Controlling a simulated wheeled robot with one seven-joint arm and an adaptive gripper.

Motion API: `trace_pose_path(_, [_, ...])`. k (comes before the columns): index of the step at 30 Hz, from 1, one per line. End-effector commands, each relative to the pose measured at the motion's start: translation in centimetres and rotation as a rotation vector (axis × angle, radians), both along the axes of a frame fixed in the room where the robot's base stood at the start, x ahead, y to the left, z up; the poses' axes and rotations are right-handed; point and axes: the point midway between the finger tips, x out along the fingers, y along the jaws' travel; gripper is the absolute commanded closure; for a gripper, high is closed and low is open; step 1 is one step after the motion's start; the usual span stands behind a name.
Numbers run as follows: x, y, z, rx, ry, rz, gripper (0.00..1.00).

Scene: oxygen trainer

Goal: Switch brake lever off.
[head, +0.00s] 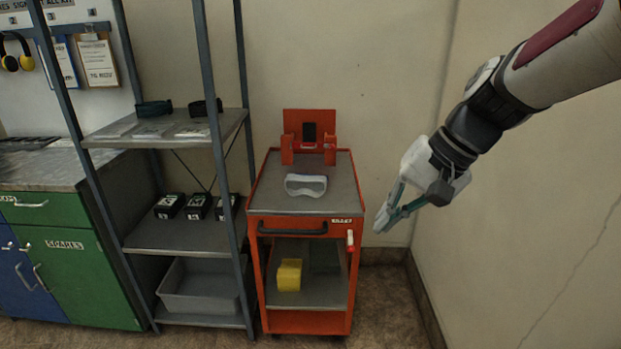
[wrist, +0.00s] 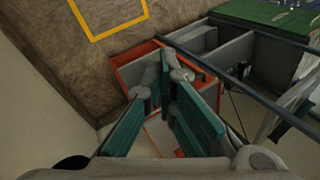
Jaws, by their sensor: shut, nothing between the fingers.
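The brake lever (head: 350,240) is a small red lever with a pale lower end at the right front corner of the orange cart (head: 257,262), just below the cart's top edge. It hangs roughly upright. My gripper (head: 382,222) is to the right of the cart, near the height of the lever, and apart from it in the head view. Its green fingers are shut with nothing between them. The wrist view shows the fingers (wrist: 163,75) over the orange cart (wrist: 122,66). I cannot make out the lever there, and the fingers hide part of the cart.
Clear goggles (head: 306,185) lie on the cart top, with an orange stand (head: 309,121) behind them. A yellow block (head: 289,275) is on the lower shelf. A grey rack (head: 168,238) stands left of the cart. A wall (head: 500,230) is close on the right.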

Motion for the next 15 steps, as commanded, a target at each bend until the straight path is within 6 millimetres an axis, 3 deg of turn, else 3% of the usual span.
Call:
trace_pose_path(3, [4.0,-0.5,-2.7,0.076,0.028,-0.06,1.0])
trace_pose_path(15, [16.1,-3.7,-11.9,0.323,0.077,-0.277,1.0])
